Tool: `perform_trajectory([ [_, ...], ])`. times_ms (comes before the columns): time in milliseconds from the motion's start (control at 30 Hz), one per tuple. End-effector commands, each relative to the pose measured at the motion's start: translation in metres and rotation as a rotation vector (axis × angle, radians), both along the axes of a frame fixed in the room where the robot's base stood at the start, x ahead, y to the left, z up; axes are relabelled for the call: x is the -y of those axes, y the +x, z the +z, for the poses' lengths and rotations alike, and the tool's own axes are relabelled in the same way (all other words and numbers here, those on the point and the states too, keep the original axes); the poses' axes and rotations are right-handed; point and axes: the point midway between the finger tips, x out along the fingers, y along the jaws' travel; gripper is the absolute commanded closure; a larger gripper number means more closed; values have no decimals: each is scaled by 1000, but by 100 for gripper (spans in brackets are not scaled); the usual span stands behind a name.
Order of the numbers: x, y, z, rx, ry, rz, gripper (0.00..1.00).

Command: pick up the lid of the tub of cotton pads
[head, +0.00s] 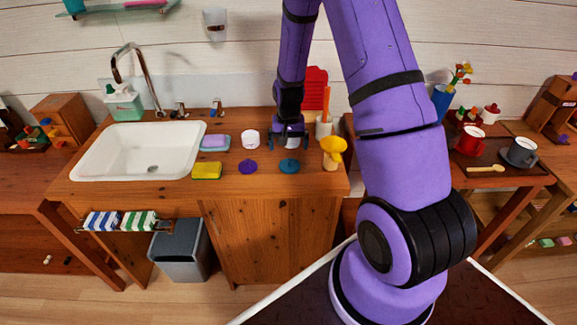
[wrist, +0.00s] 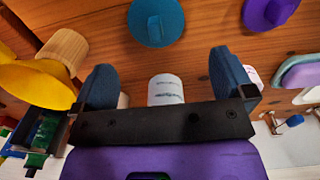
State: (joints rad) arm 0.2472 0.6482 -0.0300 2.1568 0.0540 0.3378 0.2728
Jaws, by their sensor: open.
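Two round lids lie on the wooden counter: a teal one (head: 289,166) and a purple one (head: 248,167). Each stands in front of a small white tub; I cannot tell which belongs to the cotton pads. The teal lid (wrist: 156,22), with a raised grip, and the purple lid (wrist: 268,12) also show in the wrist view. My gripper (head: 291,137) is open, at the tub behind the teal lid. In the wrist view, this white tub with small lettering (wrist: 166,89) appears between my fingers (wrist: 162,70), partly hidden by the gripper body. The other white tub (head: 250,139) stands left.
A yellow funnel-like object (head: 333,147) stands right of the teal lid. A yellow sponge (head: 206,171) and a soap dish (head: 215,142) lie left, beside the white sink (head: 140,150). A holder with a wooden handle (head: 324,126) is behind right. The counter's front strip is clear.

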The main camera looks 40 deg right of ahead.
Motion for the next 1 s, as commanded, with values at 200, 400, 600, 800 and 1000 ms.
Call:
perform_trajectory([
  [200, 0, 0, -19, 0, 0, 0, 0],
  [400, 2, -1, -36, -2, 1, -1, 0],
  [600, 3, -1, -61, -2, 1, 1, 0],
  [800, 3, 0, -71, 1, 0, 1, 0],
  [1000, 4, -1, -71, 1, 0, 1, 2],
])
